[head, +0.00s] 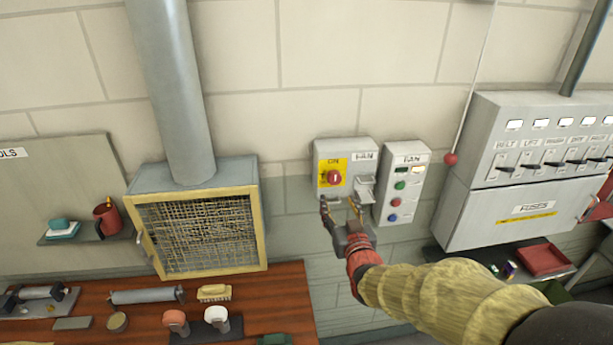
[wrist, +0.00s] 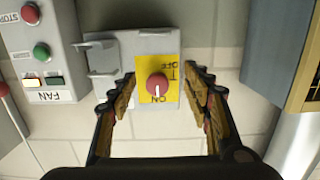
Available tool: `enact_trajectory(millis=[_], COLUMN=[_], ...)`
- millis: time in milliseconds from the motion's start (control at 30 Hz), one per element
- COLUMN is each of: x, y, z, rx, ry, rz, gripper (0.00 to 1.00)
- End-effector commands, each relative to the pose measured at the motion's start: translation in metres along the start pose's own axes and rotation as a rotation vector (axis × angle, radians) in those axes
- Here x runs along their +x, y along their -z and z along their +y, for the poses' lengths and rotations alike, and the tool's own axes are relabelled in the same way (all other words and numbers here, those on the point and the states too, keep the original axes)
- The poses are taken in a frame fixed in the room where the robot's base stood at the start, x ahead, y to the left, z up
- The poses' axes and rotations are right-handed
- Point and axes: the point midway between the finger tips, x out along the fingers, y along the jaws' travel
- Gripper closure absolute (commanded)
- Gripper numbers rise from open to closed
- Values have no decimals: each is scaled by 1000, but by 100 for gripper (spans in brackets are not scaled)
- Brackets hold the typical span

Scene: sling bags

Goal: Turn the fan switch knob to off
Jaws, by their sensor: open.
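The fan switch box (head: 330,148) is a grey wall box labelled FAN with a yellow plate. Its red knob (head: 334,178) sits on the plate, and its white mark points to ON in the wrist view (wrist: 157,84). OFF is printed on the opposite side of the plate. My gripper (head: 343,206) is just below the box in the head view. In the wrist view (wrist: 156,100) its open fingers stand either side of the plate, with the knob between them and a gap on each side. I cannot tell how far the fingertips are from the box face.
A grey hasp (head: 364,188) juts out beside the knob. A FAN button box (head: 402,184) is close on the right, and a hanging red ball (head: 450,159) is beyond it. A mesh-fronted duct box (head: 200,230) is at left above a wooden bench (head: 270,300).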

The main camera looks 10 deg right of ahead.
Motion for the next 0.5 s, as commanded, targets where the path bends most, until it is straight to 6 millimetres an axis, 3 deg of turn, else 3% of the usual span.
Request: enact_trajectory(millis=[133,267,500], x=[-1,6,38], y=[23,27,30], z=[0,0,0], rx=[0,0,0], ry=[-1,0,0], rz=[85,99,96], gripper=[51,51,51])
